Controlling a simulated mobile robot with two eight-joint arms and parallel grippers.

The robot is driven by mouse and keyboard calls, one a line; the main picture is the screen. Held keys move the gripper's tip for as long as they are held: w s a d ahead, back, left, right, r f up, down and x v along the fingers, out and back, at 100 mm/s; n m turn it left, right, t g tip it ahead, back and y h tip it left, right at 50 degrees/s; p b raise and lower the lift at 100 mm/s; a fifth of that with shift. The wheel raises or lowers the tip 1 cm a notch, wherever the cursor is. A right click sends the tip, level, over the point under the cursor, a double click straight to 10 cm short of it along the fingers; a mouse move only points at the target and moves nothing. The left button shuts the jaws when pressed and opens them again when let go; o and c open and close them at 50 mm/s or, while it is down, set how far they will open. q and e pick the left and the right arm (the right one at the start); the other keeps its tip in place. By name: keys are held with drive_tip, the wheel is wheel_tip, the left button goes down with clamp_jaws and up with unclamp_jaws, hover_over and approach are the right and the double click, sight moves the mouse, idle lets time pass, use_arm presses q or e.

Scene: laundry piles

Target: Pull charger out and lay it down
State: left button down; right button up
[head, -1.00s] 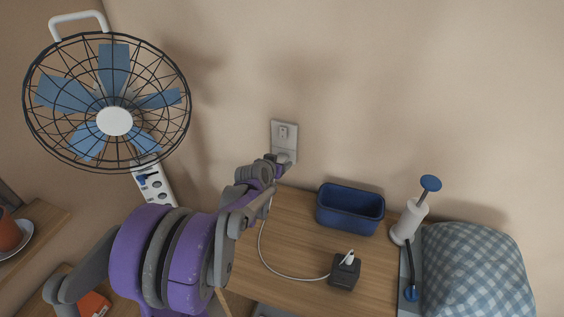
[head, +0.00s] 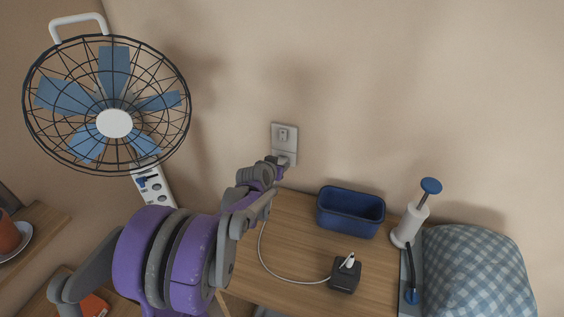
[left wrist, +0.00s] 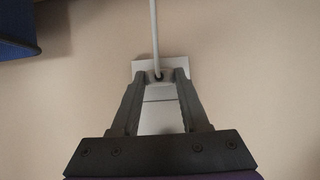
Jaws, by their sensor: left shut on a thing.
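The wall outlet plate (head: 284,133) is white, with one socket showing in its upper half. My left gripper (head: 280,161) is at its lower half, shut on the charger. The charger is mostly hidden by the fingers. In the left wrist view, my left gripper (left wrist: 159,80) has its two fingers close in front of the plate (left wrist: 175,67), with a white cable (left wrist: 154,35) running from between the tips. I cannot tell how far the charger sits in the socket. The cable also shows in the head view (head: 265,258), hanging down to a dark box on the table.
The wooden table (head: 300,215) holds a blue bin (head: 350,211), the dark box (head: 345,276) with a white plug on top, and a white stand (head: 409,225). A checked cushion (head: 475,270) lies right.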

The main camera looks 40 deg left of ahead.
use_arm(q)
drive_tip(key=shift+s, duration=0.1)
drive_tip(key=shift+s+d, duration=0.25)
drive_tip(key=shift+s, duration=0.5)
drive_tip(key=shift+s+d, duration=0.25)
drive_tip(key=shift+s, duration=0.55)
drive_tip(key=shift+s+d, duration=0.25)
drive_tip(key=shift+s, duration=0.5)
drive_tip(key=s+f+n+y+b, duration=0.1)
drive_tip(key=s+f+b, duration=0.2)
drive_tip(key=s, duration=0.5)
drive_tip(key=shift+s+a+f+b, duration=0.2)
drive_tip(key=shift+a+f+b, duration=0.2)
drive_tip(key=shift+f, duration=0.45)
use_arm(e)
drive_tip(key=f, duration=0.2)
drive_tip(key=s+f, duration=0.1)
drive_tip(key=f, duration=0.1)
drive_tip(key=shift+s+f, duration=0.1)
drive_tip(key=shift+f, duration=0.25)
